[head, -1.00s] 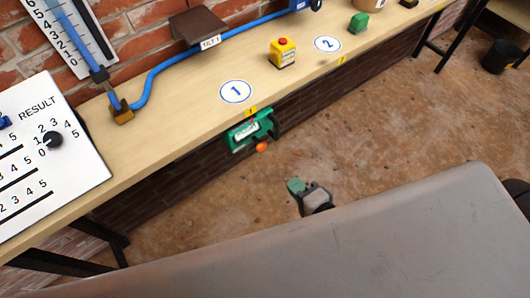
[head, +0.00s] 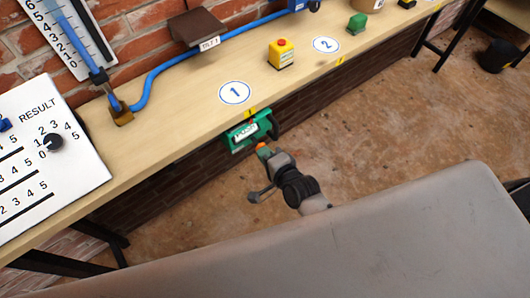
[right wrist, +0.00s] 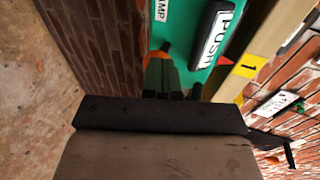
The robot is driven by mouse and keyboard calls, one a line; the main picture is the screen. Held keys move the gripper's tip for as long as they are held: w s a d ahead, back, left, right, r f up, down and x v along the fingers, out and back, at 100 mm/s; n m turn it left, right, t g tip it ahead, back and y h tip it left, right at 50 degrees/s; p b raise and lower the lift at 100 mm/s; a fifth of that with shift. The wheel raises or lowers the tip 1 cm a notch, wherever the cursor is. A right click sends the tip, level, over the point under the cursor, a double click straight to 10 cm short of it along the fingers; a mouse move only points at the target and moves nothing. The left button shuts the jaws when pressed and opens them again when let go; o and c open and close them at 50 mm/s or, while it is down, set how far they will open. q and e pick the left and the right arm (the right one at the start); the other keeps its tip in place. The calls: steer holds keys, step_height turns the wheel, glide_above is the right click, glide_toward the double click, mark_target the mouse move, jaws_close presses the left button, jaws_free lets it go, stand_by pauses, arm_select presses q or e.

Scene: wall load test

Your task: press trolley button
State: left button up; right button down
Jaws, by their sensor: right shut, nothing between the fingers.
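The green trolley (head: 238,137) hangs at the front edge of the bench below the yellow tag 1, with a white PUSH label. It also shows in the right wrist view as a green plate (right wrist: 175,28) with a black bar (right wrist: 210,32) and the PUSH label (right wrist: 217,41). An orange button (head: 262,149) sits at its lower side; the wrist view shows only part of it. My right gripper (head: 267,154) is shut and empty, its fingertips (right wrist: 158,62) at the orange button. I cannot tell whether they touch. My left gripper is out of view.
The wooden bench (head: 180,120) carries a yellow box with a red top (head: 281,52), a green block (head: 357,23) and a blue pipe (head: 165,62). A white RESULT panel (head: 75,170) stands at left. A grey surface (head: 390,240) fills the foreground. Open floor lies between.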

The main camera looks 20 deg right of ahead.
mark_target(258, 146)
stand_by(0.3)
steer(key=w, duration=0.1)
steer(key=w+a, duration=0.1)
steer(key=w, duration=0.1)
steer(key=shift+w+a, duration=0.1)
steer(key=shift+w, duration=0.1)
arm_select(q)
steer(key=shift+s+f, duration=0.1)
arm_select(e)
steer(key=shift+r, duration=0.1)
steer(key=shift+s, duration=0.1)
